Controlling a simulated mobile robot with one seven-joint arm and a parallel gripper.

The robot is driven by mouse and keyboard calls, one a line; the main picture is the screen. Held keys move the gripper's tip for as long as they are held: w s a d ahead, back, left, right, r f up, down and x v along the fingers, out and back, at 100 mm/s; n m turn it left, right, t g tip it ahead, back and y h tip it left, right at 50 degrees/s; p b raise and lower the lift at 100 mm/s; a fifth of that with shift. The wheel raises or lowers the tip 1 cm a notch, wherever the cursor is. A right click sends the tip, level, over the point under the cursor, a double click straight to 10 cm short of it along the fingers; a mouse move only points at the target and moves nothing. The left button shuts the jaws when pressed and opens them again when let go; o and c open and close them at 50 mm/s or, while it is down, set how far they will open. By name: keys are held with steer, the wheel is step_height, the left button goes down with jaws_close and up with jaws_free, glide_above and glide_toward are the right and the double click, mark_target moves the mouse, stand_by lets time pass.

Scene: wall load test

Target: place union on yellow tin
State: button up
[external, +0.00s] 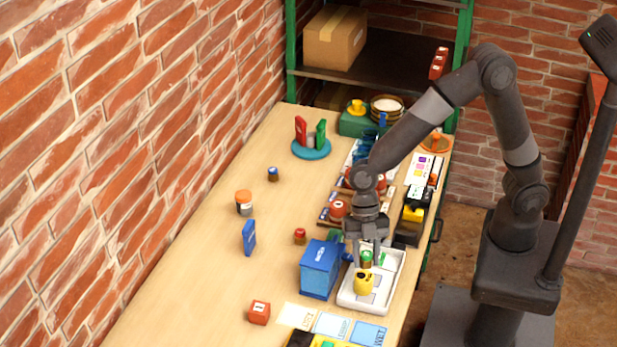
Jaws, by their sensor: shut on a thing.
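My gripper (366,255) points down over a white tray (346,299) near the table's right edge. It is shut on a small part with green on it (366,258), likely the union; the fingers hide some of it. The yellow tin (363,284) stands in the white tray, just below the held part. From this angle I cannot tell whether the held part touches the tin's top.
A blue box (320,268) stands close left of the tray. A small red-brown jar (299,236), a blue upright card (249,237) and a red cube (259,312) stand farther left. Coloured cards (332,325) lie in front. The table's left side is mostly clear.

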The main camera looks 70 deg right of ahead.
mark_target(364, 276)
steer(key=shift+f, duration=2.05)
steer(key=o, duration=1)
steer(key=shift+f, duration=0.1)
steer(key=shift+o, duration=0.2)
steer(key=v, duration=1.2)
